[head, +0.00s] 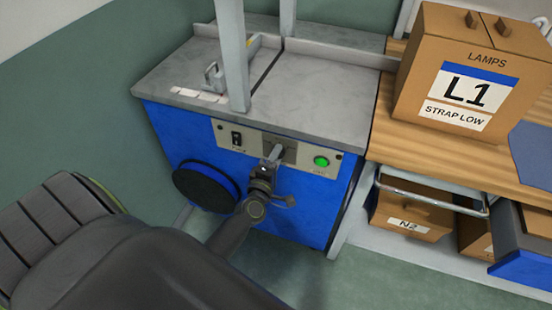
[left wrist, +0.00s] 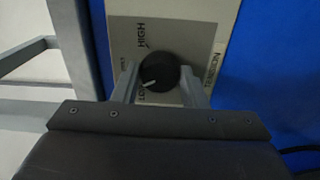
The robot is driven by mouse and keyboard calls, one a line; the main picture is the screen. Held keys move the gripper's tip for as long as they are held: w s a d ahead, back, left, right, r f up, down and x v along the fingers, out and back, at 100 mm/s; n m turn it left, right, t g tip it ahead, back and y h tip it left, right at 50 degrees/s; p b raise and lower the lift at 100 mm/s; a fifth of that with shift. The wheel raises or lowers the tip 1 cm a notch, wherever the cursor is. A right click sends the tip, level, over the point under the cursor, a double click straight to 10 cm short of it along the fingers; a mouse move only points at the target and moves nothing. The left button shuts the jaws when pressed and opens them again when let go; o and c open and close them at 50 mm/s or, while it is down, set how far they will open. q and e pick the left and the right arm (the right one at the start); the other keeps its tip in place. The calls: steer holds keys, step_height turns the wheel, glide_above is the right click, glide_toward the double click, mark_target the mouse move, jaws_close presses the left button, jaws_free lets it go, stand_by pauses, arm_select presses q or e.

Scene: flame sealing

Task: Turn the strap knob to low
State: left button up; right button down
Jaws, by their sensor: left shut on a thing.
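The strap knob (left wrist: 160,72) is a round black knob with a white pointer line, on a pale control panel (head: 232,137) at the front of the blue machine. In the left wrist view HIGH is printed above the knob and LOW at its lower left. The pointer line points to the lower left, toward LOW. My left gripper (head: 274,155) is at the panel, with one finger on each side of the knob, shut on it. In the head view the gripper hides most of the knob. My right gripper is not in view.
A black switch (head: 236,139) and a green button (head: 321,161) flank the knob on the panel. A black round disc (head: 206,187) is at lower left. A cardboard box (head: 436,55) labelled LAMPS, L1, STRAP LOW stands on the wooden bench (head: 400,142) at right.

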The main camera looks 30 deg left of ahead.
arm_select(q)
steer(key=n+b, duration=0.1)
steer(key=n, duration=0.5)
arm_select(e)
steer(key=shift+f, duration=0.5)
arm_select(q)
steer(key=shift+n, duration=0.3)
steer(key=o, duration=1)
steer(key=shift+c, duration=0.2)
steer(key=shift+s, duration=0.1)
steer(key=b+v, duration=0.7)
steer(key=v, duration=1)
steer(key=shift+s+d, duration=0.15)
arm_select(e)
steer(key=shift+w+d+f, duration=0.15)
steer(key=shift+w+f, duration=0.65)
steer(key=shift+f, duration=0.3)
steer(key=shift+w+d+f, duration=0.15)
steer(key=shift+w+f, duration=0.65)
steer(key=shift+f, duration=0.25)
